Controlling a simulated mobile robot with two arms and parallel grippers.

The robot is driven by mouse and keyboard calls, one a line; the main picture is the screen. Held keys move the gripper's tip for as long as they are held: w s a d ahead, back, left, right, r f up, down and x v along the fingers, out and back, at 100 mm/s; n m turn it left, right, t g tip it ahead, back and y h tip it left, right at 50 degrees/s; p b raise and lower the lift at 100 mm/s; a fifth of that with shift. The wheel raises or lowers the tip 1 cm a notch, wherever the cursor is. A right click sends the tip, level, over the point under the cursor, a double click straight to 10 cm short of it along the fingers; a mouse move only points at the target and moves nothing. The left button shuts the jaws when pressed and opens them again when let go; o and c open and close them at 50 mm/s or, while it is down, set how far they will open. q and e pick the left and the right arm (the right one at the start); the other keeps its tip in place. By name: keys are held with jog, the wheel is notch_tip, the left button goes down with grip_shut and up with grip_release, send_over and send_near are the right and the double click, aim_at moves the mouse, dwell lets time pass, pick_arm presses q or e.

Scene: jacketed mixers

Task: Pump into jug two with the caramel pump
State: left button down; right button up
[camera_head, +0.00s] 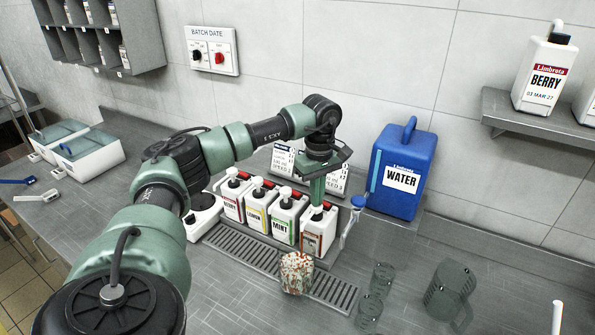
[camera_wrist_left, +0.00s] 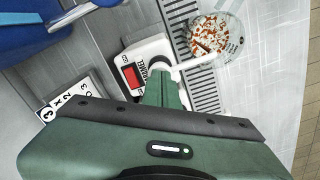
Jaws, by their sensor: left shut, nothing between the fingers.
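The caramel pump (camera_head: 314,236) is the rightmost white bottle in the row, with a brown label; it also shows in the left wrist view (camera_wrist_left: 138,68), its label partly hidden. My left gripper (camera_head: 317,207) is shut and empty, pointing down at the pump's head; I cannot tell whether it presses on it. In the left wrist view the fingers (camera_wrist_left: 164,92) hide part of the pump top, and its white spout reaches toward a clear jug (camera_wrist_left: 215,38) with speckled red and white contents. That jug (camera_head: 296,273) stands at the drip grate in front. No jug number is readable.
Berry (camera_head: 231,196), lemon and mint (camera_head: 285,219) pumps stand left of the caramel pump. A blue water container (camera_head: 399,172) with a tap is behind right. Clear glasses (camera_head: 382,279) and an empty clear pitcher (camera_head: 449,291) stand right of the grate (camera_head: 334,293).

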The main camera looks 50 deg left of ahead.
pick_arm(q)
jog(key=shift+f, duration=0.35)
jog(key=shift+r, duration=0.1)
jog(key=shift+r+p, duration=1.4)
jog(key=shift+r, duration=0.35)
notch_tip(320, 180, up, 6)
jog(key=p, duration=0.4)
jog(key=shift+p, duration=0.4)
